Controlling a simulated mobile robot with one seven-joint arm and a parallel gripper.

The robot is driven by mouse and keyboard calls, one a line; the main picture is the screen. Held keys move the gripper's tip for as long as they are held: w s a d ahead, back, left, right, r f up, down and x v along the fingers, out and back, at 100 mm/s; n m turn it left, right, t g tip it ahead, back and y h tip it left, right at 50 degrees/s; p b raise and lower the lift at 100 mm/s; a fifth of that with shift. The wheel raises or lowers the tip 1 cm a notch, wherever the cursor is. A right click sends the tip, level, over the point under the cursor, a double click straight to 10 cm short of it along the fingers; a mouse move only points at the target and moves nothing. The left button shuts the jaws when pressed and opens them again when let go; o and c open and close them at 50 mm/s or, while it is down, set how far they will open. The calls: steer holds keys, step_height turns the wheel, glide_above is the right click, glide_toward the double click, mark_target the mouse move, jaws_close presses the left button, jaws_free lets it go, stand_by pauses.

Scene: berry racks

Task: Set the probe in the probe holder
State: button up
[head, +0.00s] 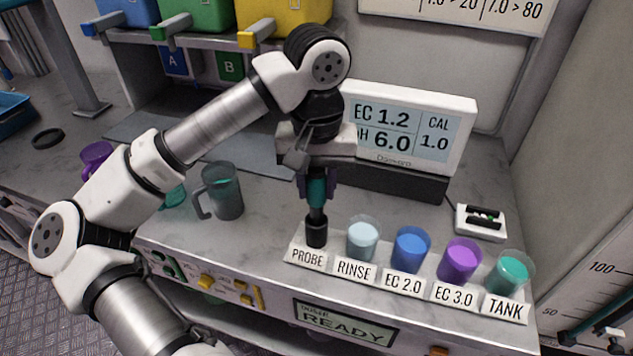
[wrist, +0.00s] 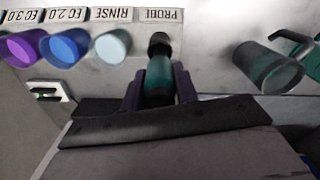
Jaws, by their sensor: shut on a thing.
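The probe (head: 317,192) has a teal body and is upright in my gripper (head: 317,186), with a finger on each side of it. Its lower end meets the black probe holder (head: 316,232) behind the PROBE label (head: 307,258). I cannot tell how deep the tip sits in the holder. In the wrist view, the teal probe (wrist: 159,72) lies between the two purple-grey fingers of my gripper (wrist: 159,85), and its far end lines up with the dark holder (wrist: 159,42).
Cups stand right of the holder: RINSE (head: 362,240), EC 2.0 (head: 411,250), EC 3.0 (head: 460,262) and TANK (head: 510,274). A grey mug (head: 222,190) stands to the left. A meter display (head: 415,125) stands behind. A small white tray (head: 482,221) is at the right.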

steer(key=shift+f, duration=0.15)
steer(key=o, duration=1)
steer(key=shift+o, duration=0.2)
step_height(320, 180, up, 14)
steer(key=shift+f+b, duration=0.25)
steer(key=shift+b, duration=0.1)
steer(key=shift+r, duration=0.2)
